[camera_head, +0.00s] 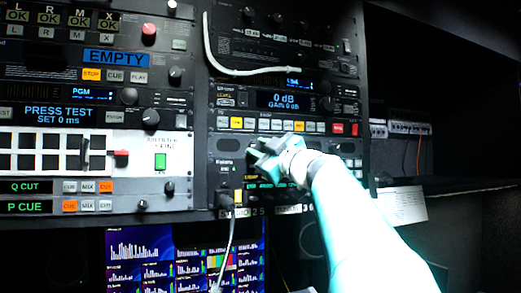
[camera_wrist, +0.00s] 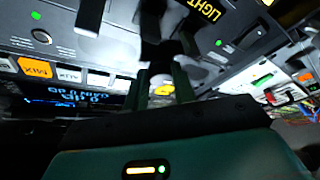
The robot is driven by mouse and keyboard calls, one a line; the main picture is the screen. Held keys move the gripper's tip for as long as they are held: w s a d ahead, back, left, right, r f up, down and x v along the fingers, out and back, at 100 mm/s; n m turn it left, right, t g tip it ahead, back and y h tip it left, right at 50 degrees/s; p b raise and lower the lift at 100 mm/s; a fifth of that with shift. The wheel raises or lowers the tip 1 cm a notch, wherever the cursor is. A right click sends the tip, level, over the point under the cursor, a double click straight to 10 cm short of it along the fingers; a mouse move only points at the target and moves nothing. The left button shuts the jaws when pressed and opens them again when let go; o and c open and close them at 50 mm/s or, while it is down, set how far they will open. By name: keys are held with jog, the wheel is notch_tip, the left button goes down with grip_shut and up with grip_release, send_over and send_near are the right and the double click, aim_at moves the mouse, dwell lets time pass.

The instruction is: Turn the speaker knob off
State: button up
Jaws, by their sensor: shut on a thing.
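My gripper (camera_head: 265,152) is at the face of the lower right rack panel (camera_head: 228,166), with my pale arm reaching up to it from the lower right. In the wrist view its two dark fingers (camera_wrist: 163,48) are close together against a panel and shut on a small dark part, which appears to be the speaker knob. The fingers hide most of the knob, so its pointer and setting cannot be read. In the head view the gripper covers the knob.
Above the gripper is a row of lit buttons (camera_head: 285,125) and a blue "0 dB" display (camera_head: 283,101). A white cable (camera_head: 230,250) hangs from the panel just left of the gripper. Monitors (camera_head: 150,262) are below. A dark shelf opening (camera_head: 440,90) lies to the right.

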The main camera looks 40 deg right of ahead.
jog(key=shift+d+f+n, duration=0.1)
jog(key=shift+n, duration=0.3)
jog(key=n+g+y, duration=0.1)
jog(key=n, duration=0.2)
jog(key=shift+d+n+g, duration=0.1)
jog(key=shift+n+g, duration=0.2)
jog(key=shift+n, duration=0.1)
jog(key=shift+r+n+g+y, duration=0.2)
jog(key=shift+n+g, duration=0.15)
jog(key=shift+n, duration=0.55)
jog(key=shift+r+n+g+y, duration=0.1)
jog(key=shift+n+g+y, duration=0.2)
jog(key=shift+n, duration=0.6)
jog(key=o, duration=1)
jog(key=shift+r, duration=0.1)
jog(key=shift+s, duration=0.1)
jog(key=s+d, duration=0.2)
jog(key=s, duration=1.1)
jog(key=shift+s+f, duration=0.3)
jog(key=shift+f, duration=0.05)
